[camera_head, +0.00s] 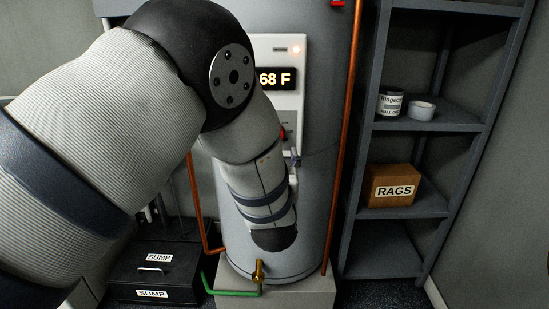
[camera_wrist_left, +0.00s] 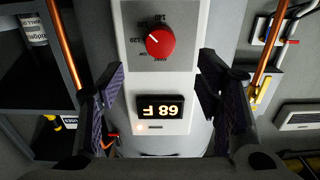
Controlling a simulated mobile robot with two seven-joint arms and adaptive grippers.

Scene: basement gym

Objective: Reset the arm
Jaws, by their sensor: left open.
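My left arm comes in from the left in the head view and reaches down in front of a grey water heater (camera_head: 325,190). In the left wrist view, which is upside down, my left gripper (camera_wrist_left: 160,88) is open, its two dark fingers apart with nothing between them. Beyond the fingers is the heater's white control panel (camera_wrist_left: 188,62), also in the head view (camera_head: 290,45). It has a red dial (camera_wrist_left: 161,42) and a display (camera_wrist_left: 160,108) reading 68 F. In the head view my arm hides most of the dial and the gripper. My right gripper is not in view.
A grey shelf rack (camera_head: 455,115) at right holds a can (camera_head: 390,103), a white cup (camera_head: 421,111) and a RAGS box (camera_head: 393,186). Copper pipes (camera_head: 343,130) flank the heater. A black SUMP box (camera_head: 155,272) and a brass valve (camera_head: 258,271) are low down.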

